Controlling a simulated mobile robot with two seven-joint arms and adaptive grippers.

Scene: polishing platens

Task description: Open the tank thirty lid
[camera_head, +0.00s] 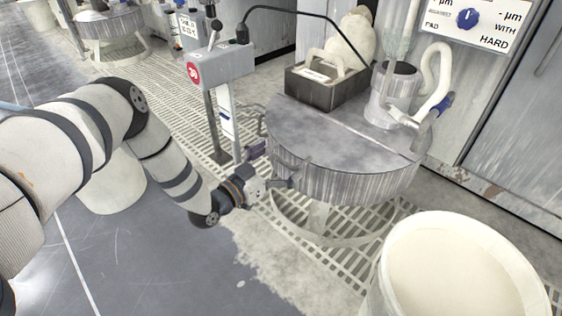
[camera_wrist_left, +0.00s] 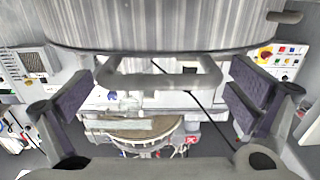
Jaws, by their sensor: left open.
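The tank (camera_head: 345,180) is a round grey metal drum on an open stand, beside a post with a red round marker (camera_head: 193,72) whose number I cannot read clearly. Its flat lid (camera_head: 310,135) lies level on top, with a seam across it. My left gripper (camera_head: 272,166) is at the tank's near left side, fingers open. In the left wrist view, a U-shaped handle bar (camera_wrist_left: 160,81) below the drum wall (camera_wrist_left: 160,25) lies between the spread fingers of my left gripper (camera_wrist_left: 163,93). I cannot tell whether they touch it. My right gripper is out of view.
A dark box (camera_head: 325,88) with a pale jug stands on the lid's far side, next to a grey cylinder (camera_head: 392,95) with hoses. A large white bucket (camera_head: 385,270) stands at the lower right. Floor grating (camera_head: 350,265) runs underneath. Open floor (camera_head: 175,270) lies at the lower left.

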